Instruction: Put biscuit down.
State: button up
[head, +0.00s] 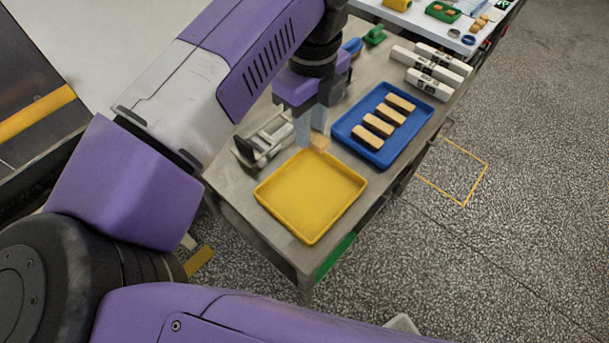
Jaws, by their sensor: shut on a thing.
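My gripper (311,137) points down over the far edge of the yellow tray, shut on a biscuit. The biscuit (320,142) is small and tan and shows at the fingertips; the rest of it is partly hidden by the fingers. I cannot tell whether it touches the tray. The yellow tray (310,195) is empty on the near part of the grey table. A blue tray (349,129) to its right holds several biscuits (380,125) in a row.
A grey metal device (265,143) with a black part stands left of my gripper. White boxes (430,72) lie beyond the blue tray. Small blue and green items (375,35) sit at the back. The grey table (235,185) ends near the yellow tray.

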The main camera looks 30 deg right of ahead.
aim_at(309, 190)
notch_tip(309, 190, down, 18)
jog(key=p, duration=0.2)
jog(key=shift+p, duration=0.3)
jog(key=shift+f, duration=0.15)
jog(key=o, duration=0.9)
jog(key=shift+o, duration=0.4)
jog(key=shift+r, duration=0.2)
notch_tip(309, 190, up, 12)
jog(key=b, duration=0.2)
jog(key=shift+s+f, duration=0.1)
